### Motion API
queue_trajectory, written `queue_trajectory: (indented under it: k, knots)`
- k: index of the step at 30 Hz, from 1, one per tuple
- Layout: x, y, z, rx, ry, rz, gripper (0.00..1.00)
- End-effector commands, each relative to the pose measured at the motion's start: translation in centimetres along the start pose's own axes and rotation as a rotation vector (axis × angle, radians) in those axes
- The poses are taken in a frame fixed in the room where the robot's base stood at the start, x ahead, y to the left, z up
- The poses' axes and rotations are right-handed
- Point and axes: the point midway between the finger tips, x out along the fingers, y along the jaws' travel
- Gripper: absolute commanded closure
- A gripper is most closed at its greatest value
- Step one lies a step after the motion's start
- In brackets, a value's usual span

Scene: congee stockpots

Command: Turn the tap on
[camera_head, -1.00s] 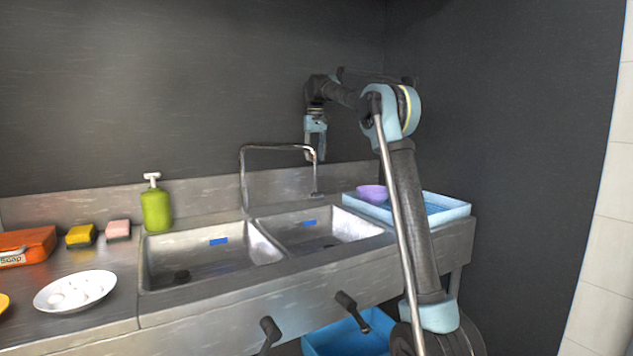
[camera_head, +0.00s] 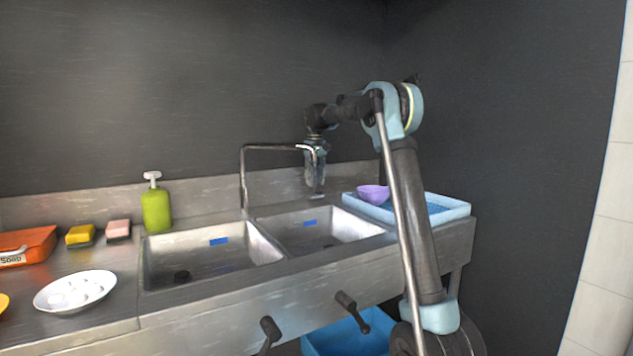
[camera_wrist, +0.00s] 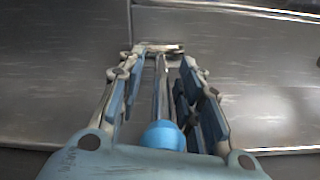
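The tap is a thin metal pipe (camera_head: 243,180) that rises behind the sinks, runs right and bends down over the right sink. My gripper (camera_head: 314,185) points down at the hanging right end of this pipe and overlaps it. In the wrist view, my gripper (camera_wrist: 160,60) has its two fingers apart, and a shiny metal pipe (camera_wrist: 161,80) shows between them. I cannot tell whether either finger touches it. A blue rounded piece (camera_wrist: 163,136) sits at the near end of that gap; I cannot tell what it belongs to.
Two sinks (camera_head: 190,283) lie below. A blue tray (camera_head: 455,211) with a purple bowl (camera_head: 373,194) stands right. A green bottle (camera_head: 156,210), sponges (camera_head: 80,235) and a white plate (camera_head: 75,303) stand left. Two dark handles (camera_head: 346,301) (camera_head: 268,331) stick out in front.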

Motion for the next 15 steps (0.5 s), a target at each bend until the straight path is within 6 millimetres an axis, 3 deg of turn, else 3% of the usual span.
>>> queue_trajectory:
  k: [2,6,15]
  knots:
    - [-0.01,0.01,0.00,0.000,0.000,0.000,0.69]
    - [-0.02,0.02,-0.01,0.000,0.000,0.000,1.00]
    - [-0.03,0.14,-0.05,0.001,0.002,0.000,1.00]
